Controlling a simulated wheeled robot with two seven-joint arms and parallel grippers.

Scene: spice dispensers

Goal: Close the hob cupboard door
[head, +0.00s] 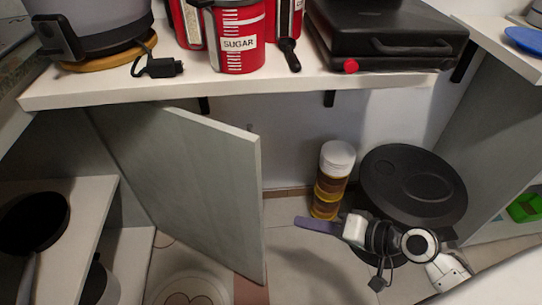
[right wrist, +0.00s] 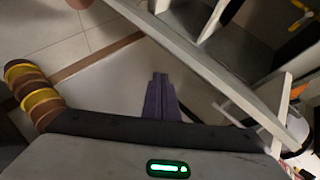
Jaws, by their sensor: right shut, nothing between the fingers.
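The hob cupboard door (head: 215,190) is a pale grey-green panel standing open in the head view, below the counter at left. It also shows in the right wrist view as a slanting panel (right wrist: 215,75) seen along its edge. My right gripper (head: 300,221) has purple fingers, shut and empty, to the right of the door's free edge and apart from it. In the right wrist view the fingers (right wrist: 160,78) point toward the floor and wall area, with the door to their right. My left gripper is not in view.
The counter (head: 200,88) overhangs above, carrying a red sugar canister (head: 240,40) and a black grill (head: 390,35). A stacked jar tower (head: 332,180) and a round black table (head: 410,180) stand near my right arm. An open shelf with a pan (head: 35,220) is at left.

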